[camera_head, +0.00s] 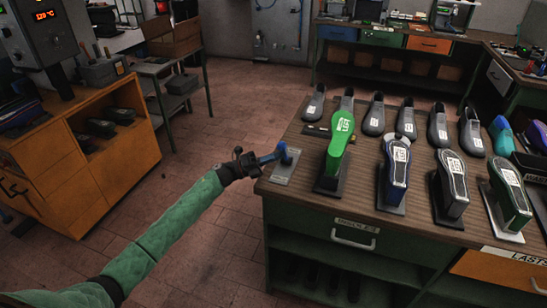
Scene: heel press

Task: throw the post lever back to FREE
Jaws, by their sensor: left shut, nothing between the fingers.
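The lever (272,156) is blue and lies low over a small grey plate (284,172) at the near left corner of the bench. Its blue end on the right is thicker. My left gripper (252,164) is at the lever's left end, shut with nothing held. I cannot tell if it touches the lever. Any FREE marking on the plate is too small to read. A bright green last (340,140) stands on a dark base just right of the plate. My right gripper is out of view.
Several lasts, including a blue one (396,172) and a dark one (452,182), stand along the wooden bench top (375,226). An orange cabinet (60,165) with a machine on top is at the left. The tiled floor between is clear.

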